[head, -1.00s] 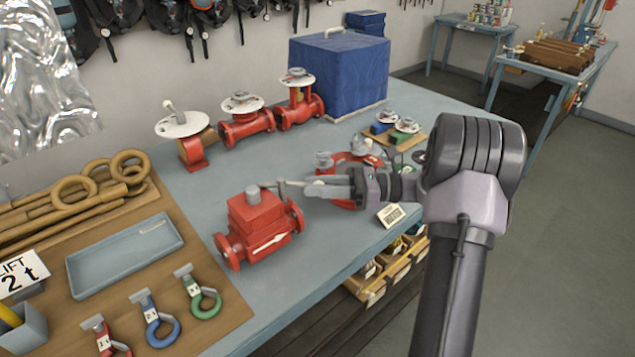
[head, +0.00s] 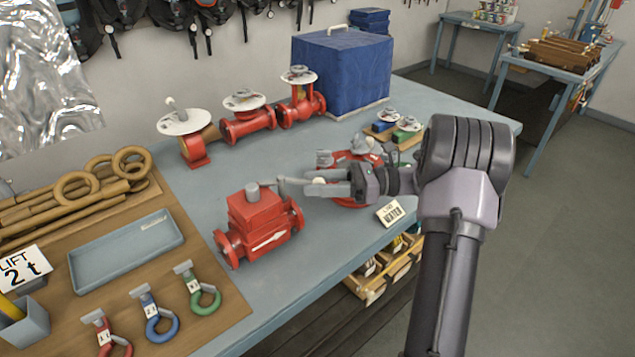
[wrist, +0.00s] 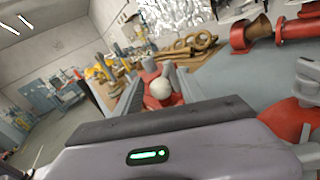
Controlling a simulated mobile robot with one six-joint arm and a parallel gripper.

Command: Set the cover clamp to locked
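A red flanged valve body (head: 262,228) stands near the front edge of the blue-grey bench. From its grey top post a thin lever (head: 292,182) points right and ends in a pale ball knob (head: 318,181). The lever appears to be the cover clamp; no lock marking is readable. My gripper (head: 312,184) reaches in from the right with its fingers on either side of the knob. In the wrist view the knob (wrist: 160,88) sits between the fingers, nearer the right one, with a gap on the left. The fingers look open; contact is unclear.
A round red fitting (head: 347,200) lies just behind my gripper, partly hidden. A small sign (head: 390,213) stands at the bench edge. Red fittings with white discs (head: 245,102) and a blue covered box (head: 342,75) stand behind. A shackle board (head: 215,318) lies at left.

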